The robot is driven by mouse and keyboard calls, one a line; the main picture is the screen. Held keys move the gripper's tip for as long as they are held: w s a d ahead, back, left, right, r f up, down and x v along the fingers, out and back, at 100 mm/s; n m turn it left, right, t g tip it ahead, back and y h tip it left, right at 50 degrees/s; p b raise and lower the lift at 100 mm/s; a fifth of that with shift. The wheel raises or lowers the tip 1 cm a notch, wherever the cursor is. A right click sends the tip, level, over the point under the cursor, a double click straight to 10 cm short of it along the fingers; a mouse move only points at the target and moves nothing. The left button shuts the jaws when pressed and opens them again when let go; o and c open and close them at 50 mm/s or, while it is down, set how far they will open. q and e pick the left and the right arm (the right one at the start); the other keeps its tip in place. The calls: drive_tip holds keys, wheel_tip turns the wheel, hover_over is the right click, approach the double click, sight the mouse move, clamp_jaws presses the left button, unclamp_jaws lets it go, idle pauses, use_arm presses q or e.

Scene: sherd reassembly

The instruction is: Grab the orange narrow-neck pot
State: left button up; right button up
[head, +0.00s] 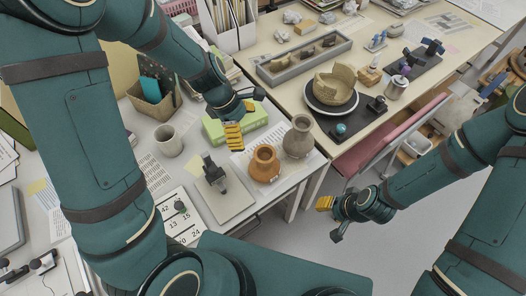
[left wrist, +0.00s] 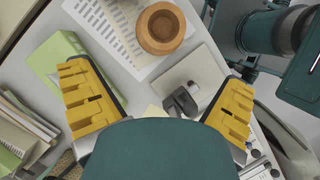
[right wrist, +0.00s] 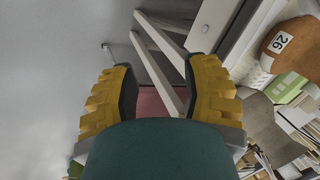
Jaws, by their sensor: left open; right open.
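The orange narrow-neck pot (head: 264,168) stands upright on the light desk, left of and nearer than a grey-brown pot (head: 299,140). In the left wrist view the orange pot (left wrist: 161,30) shows from above at the top, beyond the fingertips. My left gripper (head: 234,136) is open and empty, above the desk behind and left of the orange pot, apart from it. Its yellow fingers (left wrist: 160,103) are spread wide in the left wrist view. My right gripper (head: 326,204) is open and empty, over the floor to the right of the desk, away from the pot.
A green box (head: 222,125) lies under my left gripper. A small microscope-like device (head: 214,178) stands left of the orange pot, and a grey mug (head: 168,140) farther left. A second table holds a bowl (head: 333,88) on a dark round stand and a grey tray (head: 285,68).

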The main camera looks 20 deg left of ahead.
use_arm(q)
drive_tip(key=b, duration=0.3)
hover_over(264, 157)
drive_tip(key=a, duration=0.2)
drive_tip(key=f, duration=0.7)
drive_tip(key=shift+a, duration=0.2)
drive_tip(key=shift+w+d+f, duration=0.1)
drive_tip(key=shift+d+f, duration=0.1)
drive_tip(key=shift+f, duration=0.05)
drive_tip(key=b+x, duration=0.2)
drive_tip(key=x, duration=0.3)
drive_tip(key=shift+f, duration=0.1)
drive_tip(key=c, duration=1.3)
drive_tip(key=shift+c, duration=0.2)
